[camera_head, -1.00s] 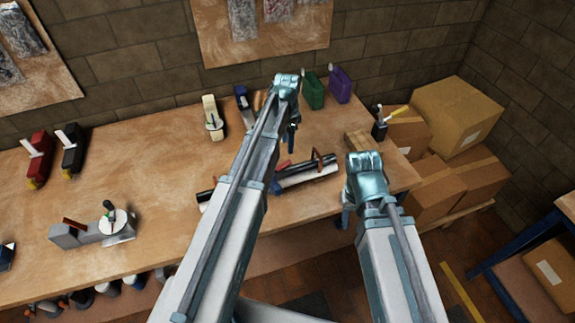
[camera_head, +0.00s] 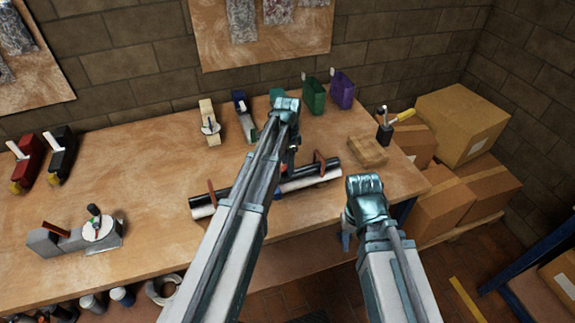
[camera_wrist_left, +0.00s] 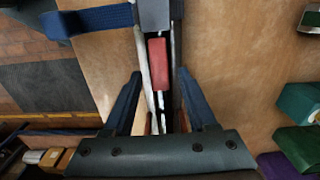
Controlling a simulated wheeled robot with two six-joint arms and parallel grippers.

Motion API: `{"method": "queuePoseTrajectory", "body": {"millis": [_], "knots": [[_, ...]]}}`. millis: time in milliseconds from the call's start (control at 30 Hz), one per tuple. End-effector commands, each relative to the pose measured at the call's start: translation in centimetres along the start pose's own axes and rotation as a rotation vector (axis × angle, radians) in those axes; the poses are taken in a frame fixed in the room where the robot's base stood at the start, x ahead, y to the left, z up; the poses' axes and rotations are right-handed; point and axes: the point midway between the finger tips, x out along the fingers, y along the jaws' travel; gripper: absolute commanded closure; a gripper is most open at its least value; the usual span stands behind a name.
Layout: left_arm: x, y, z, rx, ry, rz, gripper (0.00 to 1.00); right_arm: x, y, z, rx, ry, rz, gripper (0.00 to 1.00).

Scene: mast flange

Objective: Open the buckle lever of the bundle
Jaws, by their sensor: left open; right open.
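The bundle of a black rod (camera_head: 320,168) and a white rod (camera_head: 313,180) lies near the table's front edge, partly hidden behind my left arm. In the left wrist view, a grey buckle (camera_wrist_left: 154,14) with a red lever (camera_wrist_left: 158,63) sits on the bundle, beside a blue strap (camera_wrist_left: 102,20). The lever lies along the rods. My left gripper (camera_head: 290,160) is open above the bundle. In the left wrist view its blue fingers (camera_wrist_left: 158,82) stand on either side of the rods, around the lever's lower end. My right gripper (camera_head: 345,238) is open and empty, off the table's front edge.
Reddish-brown uprights (camera_head: 319,160) stand at the bundle. A brown block (camera_head: 367,151) and a black holder with a yellow-handled tool (camera_head: 385,130) are at the right. Tensioner-like tools (camera_head: 209,125) stand at the back. A grey device with a white disc (camera_head: 98,229) is at the left.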

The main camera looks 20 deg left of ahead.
Motion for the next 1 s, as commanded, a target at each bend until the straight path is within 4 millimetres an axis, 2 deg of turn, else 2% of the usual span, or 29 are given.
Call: {"method": "queuePoseTrajectory", "body": {"millis": [67, 367, 733, 1000], "knots": [[0.0, 0.0, 0.0, 0.000, 0.000, 0.000, 0.46, 0.0, 0.0, 0.0, 0.000, 0.000, 0.000, 0.50], [0.0, 0.0, 0.0, 0.000, 0.000, 0.000, 1.00, 0.0, 0.0, 0.0, 0.000, 0.000, 0.000, 0.50], [-0.1, 0.0, 0.2, -0.001, 0.020, 0.000, 1.00, -0.1, 0.0, 0.0, 0.000, 0.000, 0.000, 0.50], [-0.6, 0.2, 1.0, -0.003, 0.163, 0.001, 1.00, -0.3, 0.0, 0.0, 0.000, 0.000, 0.000, 0.50]]}}
